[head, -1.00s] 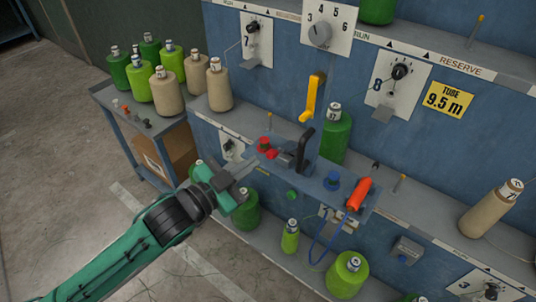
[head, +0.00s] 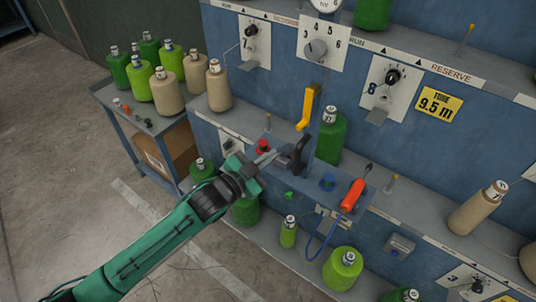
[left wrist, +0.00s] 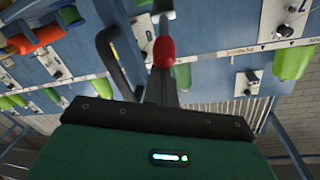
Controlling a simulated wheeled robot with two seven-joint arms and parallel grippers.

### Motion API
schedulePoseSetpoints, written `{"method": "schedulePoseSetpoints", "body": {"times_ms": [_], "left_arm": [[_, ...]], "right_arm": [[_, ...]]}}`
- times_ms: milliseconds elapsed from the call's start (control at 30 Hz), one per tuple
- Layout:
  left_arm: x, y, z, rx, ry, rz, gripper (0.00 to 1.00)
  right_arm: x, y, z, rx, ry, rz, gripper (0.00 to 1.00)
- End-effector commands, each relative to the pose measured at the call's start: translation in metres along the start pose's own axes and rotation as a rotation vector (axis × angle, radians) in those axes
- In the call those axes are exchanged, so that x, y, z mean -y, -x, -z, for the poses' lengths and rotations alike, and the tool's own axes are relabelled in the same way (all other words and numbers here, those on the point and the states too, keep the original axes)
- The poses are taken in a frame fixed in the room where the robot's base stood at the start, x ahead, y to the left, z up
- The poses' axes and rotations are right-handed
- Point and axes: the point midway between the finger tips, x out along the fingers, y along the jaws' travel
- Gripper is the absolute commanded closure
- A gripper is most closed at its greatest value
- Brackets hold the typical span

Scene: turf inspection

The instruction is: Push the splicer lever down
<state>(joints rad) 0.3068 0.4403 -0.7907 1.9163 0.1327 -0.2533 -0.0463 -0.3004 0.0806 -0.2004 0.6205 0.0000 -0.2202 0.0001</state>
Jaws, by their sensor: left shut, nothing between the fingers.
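The splicer lever is a black upright handle (head: 300,152) on the small blue splicer shelf (head: 345,187) in the head view. In the left wrist view a black bent handle (left wrist: 108,52), which looks like the lever, stands left of the fingers. My left gripper (head: 272,157) is shut and empty. Its tips are just left of the lever in the head view; I cannot tell whether they touch it. A red knob (head: 263,146) is beside the fingers and also shows in the left wrist view (left wrist: 164,51). The lever's base is partly hidden. My right gripper is not in view.
A yellow handle (head: 307,107) hangs above the splicer. A green spool (head: 331,136) stands behind. A side cart (head: 148,130) with several spools stands left.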

Motion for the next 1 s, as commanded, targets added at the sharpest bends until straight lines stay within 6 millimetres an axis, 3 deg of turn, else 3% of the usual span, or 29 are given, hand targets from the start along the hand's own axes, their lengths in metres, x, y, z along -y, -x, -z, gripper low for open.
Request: {"method": "schedulePoseSetpoints", "body": {"times_ms": [300, 633, 1000], "left_arm": [[-0.001, 0.001, -0.002, 0.000, 0.000, 0.000, 1.00], [-0.024, 0.017, -0.045, 0.001, 0.002, -0.001, 1.00], [-0.026, 0.019, -0.050, 0.009, 0.002, -0.002, 1.00]], "right_arm": [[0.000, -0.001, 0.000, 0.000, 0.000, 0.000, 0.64], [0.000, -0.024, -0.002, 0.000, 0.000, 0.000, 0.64], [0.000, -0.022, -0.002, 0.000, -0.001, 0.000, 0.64]]}}
